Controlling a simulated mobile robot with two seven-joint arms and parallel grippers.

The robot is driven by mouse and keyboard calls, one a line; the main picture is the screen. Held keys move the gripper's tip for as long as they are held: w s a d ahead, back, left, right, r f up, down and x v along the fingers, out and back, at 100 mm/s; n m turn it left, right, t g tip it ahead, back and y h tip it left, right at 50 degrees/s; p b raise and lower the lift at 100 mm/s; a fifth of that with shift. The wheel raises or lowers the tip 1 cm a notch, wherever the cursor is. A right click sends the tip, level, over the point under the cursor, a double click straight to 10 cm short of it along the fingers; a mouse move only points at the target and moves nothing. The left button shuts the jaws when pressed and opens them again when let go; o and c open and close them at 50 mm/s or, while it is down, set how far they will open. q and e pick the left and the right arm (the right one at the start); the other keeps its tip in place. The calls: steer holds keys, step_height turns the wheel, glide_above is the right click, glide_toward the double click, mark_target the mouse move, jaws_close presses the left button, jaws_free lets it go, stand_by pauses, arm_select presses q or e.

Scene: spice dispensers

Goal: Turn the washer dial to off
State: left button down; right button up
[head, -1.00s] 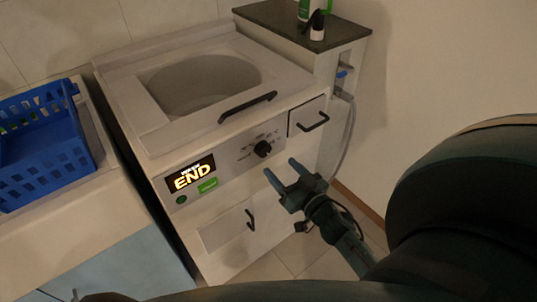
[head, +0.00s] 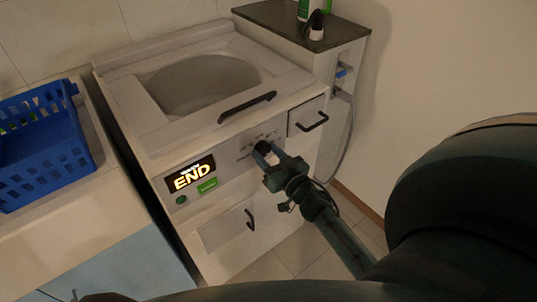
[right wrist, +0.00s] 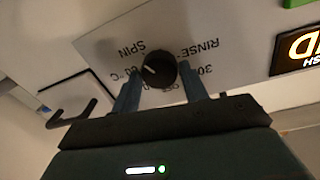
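The washer (head: 150,130) has a black round dial (right wrist: 159,70) on its front panel, with a small white mark toward the left in the right wrist view. Printed labels around it include SPIN, RINSE, 30 and 60 °C; the lettering below the dial is partly hidden. My right gripper (right wrist: 160,82) has one finger on each side of the dial, with small gaps showing, so it is open. In the head view the right gripper (head: 267,153) is at the panel and partly hides the dial (head: 264,146). My left gripper is not in view.
A lit display (head: 190,177) reads END, beside a green button (head: 207,186). A black lid handle (head: 247,107) and a drawer handle (head: 314,122) stick out near the dial. A blue basket (head: 42,145) sits on the left counter. Bottles (head: 316,25) stand on the dark shelf.

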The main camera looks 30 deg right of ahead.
steer(key=c, duration=0.5)
